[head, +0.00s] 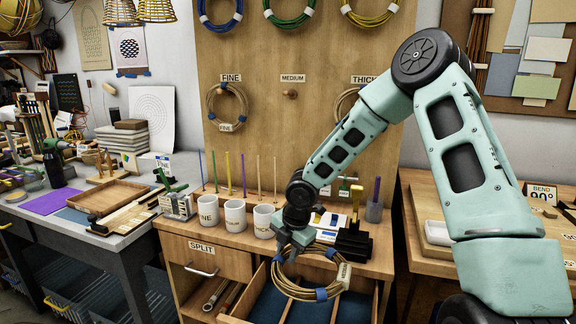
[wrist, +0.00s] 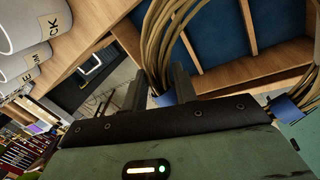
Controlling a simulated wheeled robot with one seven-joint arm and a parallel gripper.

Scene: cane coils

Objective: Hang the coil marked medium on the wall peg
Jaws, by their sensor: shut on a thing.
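My gripper (head: 283,245) is shut on a tan cane coil (head: 290,291) with blue bindings and a paper tag (head: 344,272), whose word is too small to read surely. The coil hangs from the fingers over the open drawer. In the wrist view, the coil (wrist: 152,45) rises beside the gripper's fingers (wrist: 150,85). The wall peg (head: 290,94) is a bare wooden knob under the MEDIUM label (head: 292,78) on the wooden panel (head: 270,130). It stands above and behind my gripper.
A coil (head: 227,107) hangs under FINE; another (head: 345,104) under THICK is partly hidden by my arm. White cups (head: 235,216) and upright coloured sticks (head: 243,175) stand on the bench below the panel. The open drawer (head: 262,290) has blue-lined compartments.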

